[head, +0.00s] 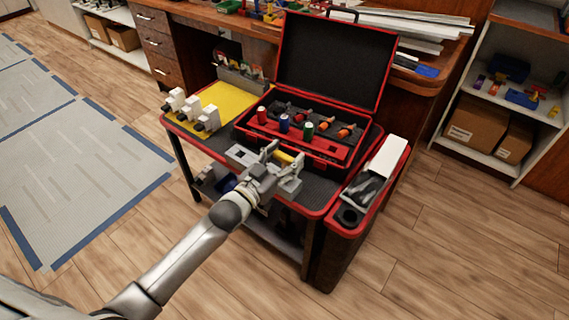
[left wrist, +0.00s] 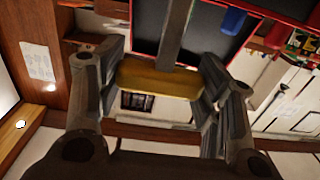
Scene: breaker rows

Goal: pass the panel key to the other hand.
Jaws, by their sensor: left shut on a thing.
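My left gripper (head: 282,162) is over the front edge of the small tool table (head: 225,143). Its fingers are shut on the panel key, whose yellow handle (head: 284,156) shows between them. In the left wrist view the yellow handle of the panel key (left wrist: 158,80) lies across between the two fingers, and a grey shaft runs up from it. The far end of the shaft is cut off by the top of that view. My right gripper is in neither view.
An open red and black case (head: 330,61) with colored tools stands behind the gripper. White breakers (head: 192,109) sit on a yellow mat (head: 222,97) to the left. A red-rimmed bin (head: 349,212) is at the right. Wood floor is clear in front.

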